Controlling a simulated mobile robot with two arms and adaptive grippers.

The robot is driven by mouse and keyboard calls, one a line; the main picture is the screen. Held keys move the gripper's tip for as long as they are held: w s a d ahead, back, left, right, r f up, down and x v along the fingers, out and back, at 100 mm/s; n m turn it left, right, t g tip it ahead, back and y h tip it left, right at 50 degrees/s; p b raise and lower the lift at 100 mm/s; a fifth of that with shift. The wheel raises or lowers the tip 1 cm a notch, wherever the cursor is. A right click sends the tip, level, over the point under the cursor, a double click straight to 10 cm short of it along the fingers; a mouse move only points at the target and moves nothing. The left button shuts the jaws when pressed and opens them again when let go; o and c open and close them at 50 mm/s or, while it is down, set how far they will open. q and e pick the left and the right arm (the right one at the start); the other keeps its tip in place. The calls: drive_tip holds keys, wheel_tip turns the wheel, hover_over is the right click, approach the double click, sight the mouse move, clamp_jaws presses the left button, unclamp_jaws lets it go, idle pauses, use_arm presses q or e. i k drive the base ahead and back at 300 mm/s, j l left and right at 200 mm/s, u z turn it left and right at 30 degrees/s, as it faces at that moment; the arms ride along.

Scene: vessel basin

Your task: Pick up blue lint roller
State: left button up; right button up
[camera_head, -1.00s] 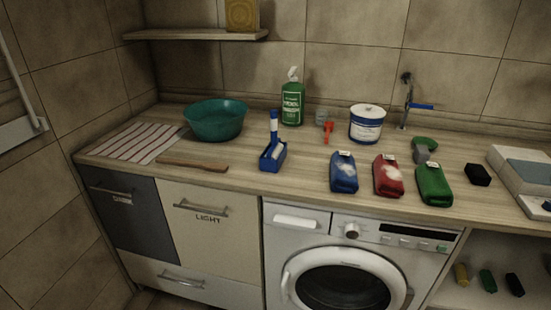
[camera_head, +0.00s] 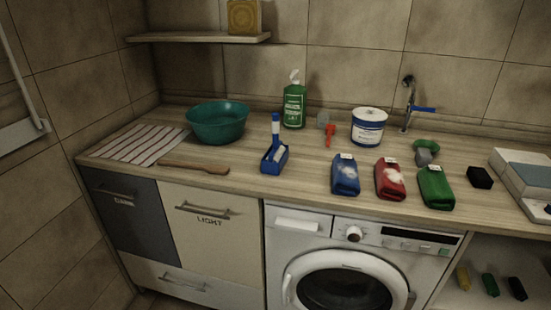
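The blue lint roller (camera_head: 275,125) stands upright on the wooden counter, its blue handle pointing up. Its lower part sits in or against a small blue holder (camera_head: 274,161), with a whitish part showing at the right; I cannot tell exactly how the two join. It stands between the teal basin and the blue folded cloth pack. Neither of my grippers shows in the head view.
On the counter (camera_head: 235,185) are a teal basin (camera_head: 217,127), a wooden stick (camera_head: 194,167), a green bottle (camera_head: 293,105), a white-blue tub (camera_head: 368,128) and blue (camera_head: 345,176), red (camera_head: 390,180) and green (camera_head: 436,189) packs. A washing machine (camera_head: 350,260) stands below.

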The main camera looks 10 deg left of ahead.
sight(277, 152)
drive_tip(key=i+l+u, duration=0.6)
drive_tip(key=l+u, duration=0.15)
